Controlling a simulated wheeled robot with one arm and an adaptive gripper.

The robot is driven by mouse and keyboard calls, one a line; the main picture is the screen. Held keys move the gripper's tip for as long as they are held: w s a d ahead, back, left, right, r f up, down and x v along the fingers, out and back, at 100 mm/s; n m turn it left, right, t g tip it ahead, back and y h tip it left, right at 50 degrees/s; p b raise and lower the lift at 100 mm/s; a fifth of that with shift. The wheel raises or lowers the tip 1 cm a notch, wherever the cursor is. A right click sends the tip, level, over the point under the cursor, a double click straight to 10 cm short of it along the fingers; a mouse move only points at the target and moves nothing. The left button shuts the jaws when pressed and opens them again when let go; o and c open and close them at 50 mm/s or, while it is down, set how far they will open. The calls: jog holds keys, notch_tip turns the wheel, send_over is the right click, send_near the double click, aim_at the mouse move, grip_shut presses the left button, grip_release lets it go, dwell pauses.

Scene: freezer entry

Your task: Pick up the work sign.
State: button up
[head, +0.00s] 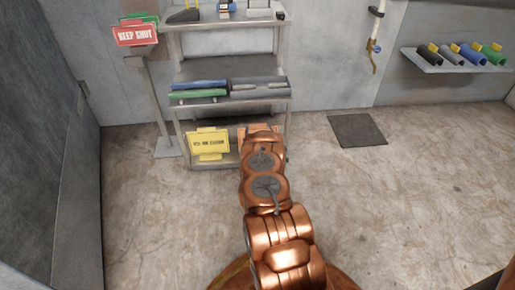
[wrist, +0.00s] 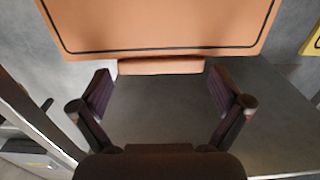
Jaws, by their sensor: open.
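An orange sign (wrist: 160,22) with a black border line fills the top of the wrist view; no lettering shows there, so I cannot read whether it is the work sign. A small orange tab (wrist: 160,66) projects from its edge, between and just beyond my fingertips. My gripper (wrist: 161,92) is open and empty, its two dark fingers apart on either side of the tab. In the head view the orange sign (head: 254,130) is mostly hidden behind my copper arm on the lowest shelf, and my gripper is hidden too.
A yellow sign (head: 209,143) stands left of the orange one; its edge shows in the wrist view (wrist: 313,40). A red KEEP SHUT sign (head: 137,35) stands on a post. A dark mat (head: 357,130) lies right; floor there is clear.

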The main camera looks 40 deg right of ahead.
jog(key=shift+b+x, duration=0.3)
jog(key=shift+x, duration=1)
jog(key=c, duration=1.5)
jog(key=shift+r, duration=0.1)
